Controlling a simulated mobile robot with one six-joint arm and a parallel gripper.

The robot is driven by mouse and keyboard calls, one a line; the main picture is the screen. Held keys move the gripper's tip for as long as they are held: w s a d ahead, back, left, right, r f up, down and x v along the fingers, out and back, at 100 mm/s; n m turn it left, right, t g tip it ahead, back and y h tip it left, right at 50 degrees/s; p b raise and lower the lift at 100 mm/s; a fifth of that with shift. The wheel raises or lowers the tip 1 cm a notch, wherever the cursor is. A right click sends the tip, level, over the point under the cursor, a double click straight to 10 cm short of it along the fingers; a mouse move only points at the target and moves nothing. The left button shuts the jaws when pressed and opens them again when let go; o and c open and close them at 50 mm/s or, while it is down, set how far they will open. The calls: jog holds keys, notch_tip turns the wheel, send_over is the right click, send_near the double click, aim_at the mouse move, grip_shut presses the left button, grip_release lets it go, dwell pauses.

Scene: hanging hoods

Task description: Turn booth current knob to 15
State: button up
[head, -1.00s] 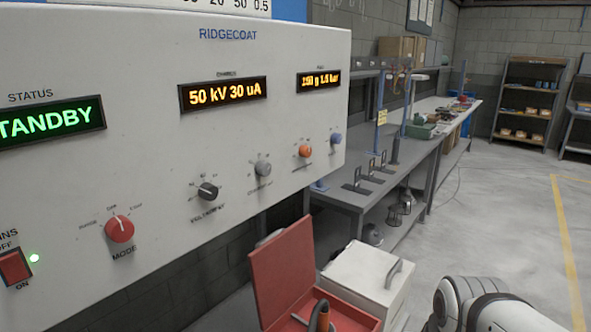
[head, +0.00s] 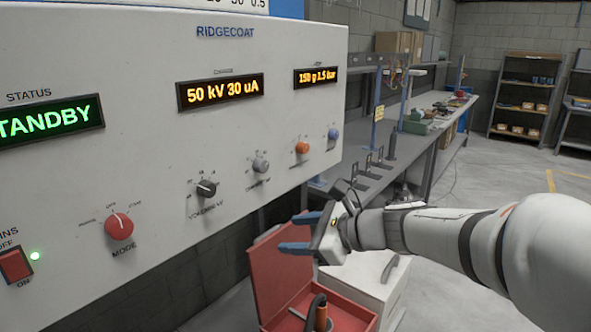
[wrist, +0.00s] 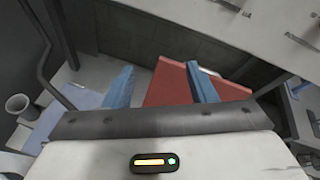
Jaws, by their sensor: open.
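The white RIDGECOAT control panel (head: 130,110) fills the left of the head view. A grey knob (head: 260,165) sits below the display (head: 220,91), which reads 50 kV 30 uA. Its label is too small to read, so I cannot confirm that it is the current knob. A black knob (head: 206,188), labelled like voltage, is to its left. My gripper (head: 292,232) is open and empty, below and right of the grey knob, apart from the panel. Its blue fingers also show in the wrist view (wrist: 159,72), where no knob is clearly visible.
An orange knob (head: 302,147), a blue knob (head: 333,134) and a red MODE knob (head: 119,226) are on the panel. The green status display (head: 50,121) reads STANDBY. An open red box (head: 283,275) stands below my gripper, beside a white cabinet (head: 365,275). Workbenches stand behind.

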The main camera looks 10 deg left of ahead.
aim_at(264, 168)
jog(key=w+a+r+m+t+y, duration=0.2)
jog(key=w+r+m+t+y, duration=0.15)
jog(key=w+r+m, duration=0.45)
jog(key=shift+m+t+h, duration=0.35)
jog(key=shift+m+t, duration=0.2)
jog(key=shift+m, duration=0.15)
jog(key=x, duration=0.2)
jog(key=p+x, duration=0.1)
jog(key=x, duration=0.2)
jog(key=f+x, duration=0.1)
jog(key=x, duration=0.2)
jog(key=shift+w+d, duration=0.15)
jog(key=shift+w, duration=0.25)
